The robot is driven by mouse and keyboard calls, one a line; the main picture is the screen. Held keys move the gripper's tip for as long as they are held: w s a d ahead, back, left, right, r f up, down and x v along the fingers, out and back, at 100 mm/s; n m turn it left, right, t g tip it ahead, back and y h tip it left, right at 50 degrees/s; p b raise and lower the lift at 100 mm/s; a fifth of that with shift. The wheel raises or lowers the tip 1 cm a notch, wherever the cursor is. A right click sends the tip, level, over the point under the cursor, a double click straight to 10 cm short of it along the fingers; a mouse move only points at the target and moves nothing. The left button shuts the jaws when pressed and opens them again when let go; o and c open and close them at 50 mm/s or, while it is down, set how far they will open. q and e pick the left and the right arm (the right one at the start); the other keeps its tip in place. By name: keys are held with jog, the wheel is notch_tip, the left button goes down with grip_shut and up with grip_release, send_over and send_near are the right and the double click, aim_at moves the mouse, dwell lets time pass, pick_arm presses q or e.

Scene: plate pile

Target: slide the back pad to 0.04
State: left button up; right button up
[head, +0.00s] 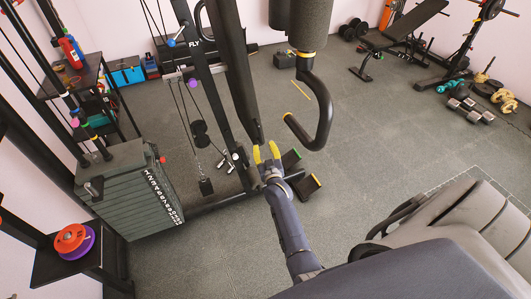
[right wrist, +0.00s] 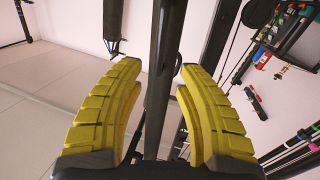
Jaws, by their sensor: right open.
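My right gripper (head: 266,151) has yellow fingers and is open, beside the lower end of a dark slanted machine arm (head: 237,75). In the right wrist view its fingers (right wrist: 160,68) stand apart with a dark bar (right wrist: 164,60) passing between or beyond them; I cannot tell whether they touch it. A grey segmented cushion (head: 470,220), which may be the back pad, is at the lower right of the head view, partly cut off and well away from the gripper. My left gripper is not in view.
A weight stack (head: 130,185) stands at the left. A curved black handle (head: 322,115) hangs right of the gripper. Orange and purple plates (head: 70,238) lie on a stand at the lower left. Dumbbells (head: 470,110) lie at the far right.

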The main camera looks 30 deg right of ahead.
jog(key=shift+v, duration=1.1)
